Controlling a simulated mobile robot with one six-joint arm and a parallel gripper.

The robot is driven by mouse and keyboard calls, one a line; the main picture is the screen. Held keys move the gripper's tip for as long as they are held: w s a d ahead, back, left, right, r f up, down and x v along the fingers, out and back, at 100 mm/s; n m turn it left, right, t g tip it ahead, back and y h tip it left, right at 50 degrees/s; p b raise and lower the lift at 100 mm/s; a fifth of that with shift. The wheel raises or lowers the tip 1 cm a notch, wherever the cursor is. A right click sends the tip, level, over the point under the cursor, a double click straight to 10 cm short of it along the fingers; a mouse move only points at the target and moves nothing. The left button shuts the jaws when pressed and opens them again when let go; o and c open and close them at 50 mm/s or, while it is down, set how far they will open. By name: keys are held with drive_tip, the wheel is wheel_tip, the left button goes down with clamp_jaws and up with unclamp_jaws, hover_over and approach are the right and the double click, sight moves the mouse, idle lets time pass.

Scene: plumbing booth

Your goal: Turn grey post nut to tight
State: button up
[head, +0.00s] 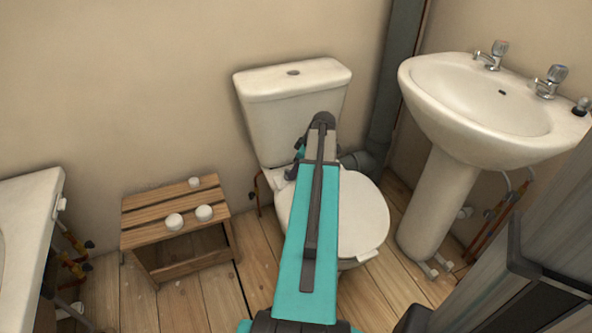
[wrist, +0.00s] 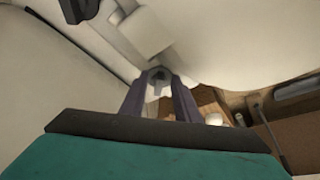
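In the wrist view my gripper (wrist: 158,75) reaches forward with its two dark fingers on either side of a small grey piece (wrist: 158,87), which may be the grey post nut. I cannot tell whether the fingertips touch it. A pale pipe-like part (wrist: 143,30) is just beyond, under a large white surface. In the head view my teal arm extends over the toilet (head: 365,215) toward the underside of its cistern (head: 290,105). The nut and my fingertips are hidden there behind the arm and toilet.
A wooden stool (head: 175,225) with white round pieces stands left of the toilet. A basin on a pedestal (head: 440,200) is at the right, and a bath edge (head: 30,215) at the left. A dark soil pipe (head: 395,90) runs up the corner. Floorboards are clear between stool and toilet.

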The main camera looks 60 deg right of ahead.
drive_tip(key=shift+c, duration=0.4)
clamp_jaws()
